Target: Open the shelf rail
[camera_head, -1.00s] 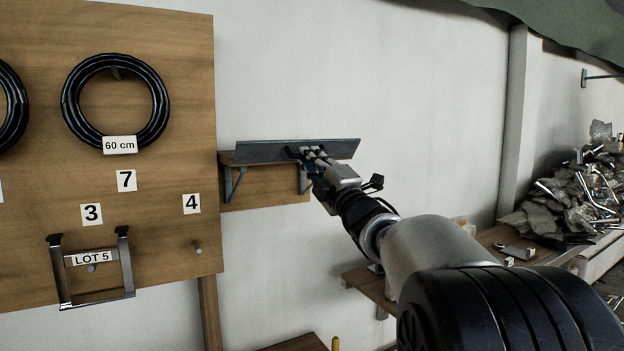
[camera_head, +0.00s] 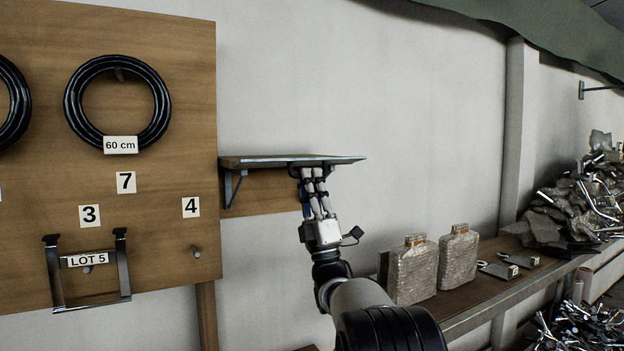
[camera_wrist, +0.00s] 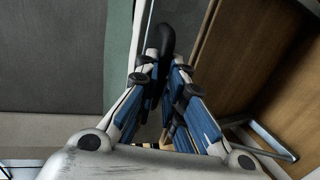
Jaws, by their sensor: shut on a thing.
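The shelf rail (camera_head: 338,159) is a thin grey metal strip along the small wooden wall shelf (camera_head: 262,167) in the head view. It lies nearly flat, seen almost edge-on.
A wooden board (camera_head: 150,230) stands left of the shelf, with a black coil (camera_head: 73,103) and a metal frame (camera_head: 125,272). A bracket (camera_head: 231,187) supports the shelf. At right, a bench (camera_head: 480,311) holds two wrapped blocks and rubble (camera_head: 560,215). Bare wall lies between.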

